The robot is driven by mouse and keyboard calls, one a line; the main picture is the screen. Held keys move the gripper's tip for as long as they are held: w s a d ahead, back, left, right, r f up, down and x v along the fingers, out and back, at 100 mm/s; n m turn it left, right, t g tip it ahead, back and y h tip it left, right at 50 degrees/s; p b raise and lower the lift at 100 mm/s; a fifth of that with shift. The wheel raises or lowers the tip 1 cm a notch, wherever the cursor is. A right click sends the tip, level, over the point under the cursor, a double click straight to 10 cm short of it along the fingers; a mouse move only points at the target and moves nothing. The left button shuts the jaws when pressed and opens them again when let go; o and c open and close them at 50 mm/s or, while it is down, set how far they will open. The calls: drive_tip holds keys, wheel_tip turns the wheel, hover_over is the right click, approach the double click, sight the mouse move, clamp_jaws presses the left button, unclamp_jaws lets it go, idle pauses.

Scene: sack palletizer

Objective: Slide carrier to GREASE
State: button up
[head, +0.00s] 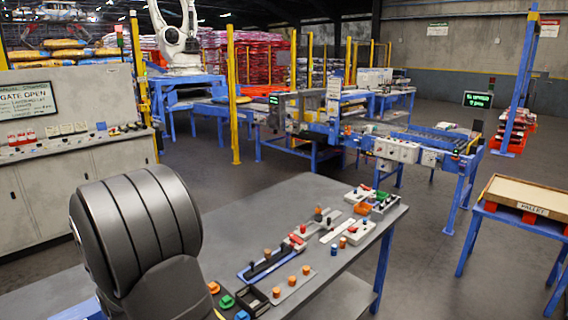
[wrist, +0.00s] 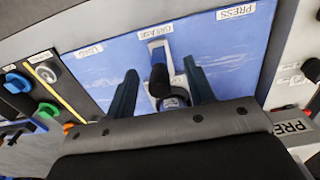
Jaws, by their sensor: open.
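In the wrist view, a blue panel (wrist: 225,50) carries a GREASE label (wrist: 156,31) at its top middle, a PRESS label (wrist: 236,11) at the right and a hard-to-read label (wrist: 90,50) at the left. A pale slot piece (wrist: 158,46) runs below the GREASE label. A dark upright handle (wrist: 159,78), which seems to be the carrier's, stands over this slot. My gripper (wrist: 160,65) is open, with one finger on each side of the handle and visible gaps between. The handle's foot and another label are partly hidden.
In the head view, the grey bench (head: 300,197) carries several small fixtures, including a black open box (head: 252,300). A conveyor (head: 425,135) stands behind.

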drive_tip(key=shift+r, duration=0.15)
drive_tip(key=shift+r, duration=2.1)
drive_tip(key=shift+r, duration=0.1)
drive_tip(key=shift+r, duration=1.65)
drive_tip(key=shift+f, duration=0.1)
drive_tip(key=shift+f, duration=2.9)
drive_tip(key=shift+o, duration=0.2)
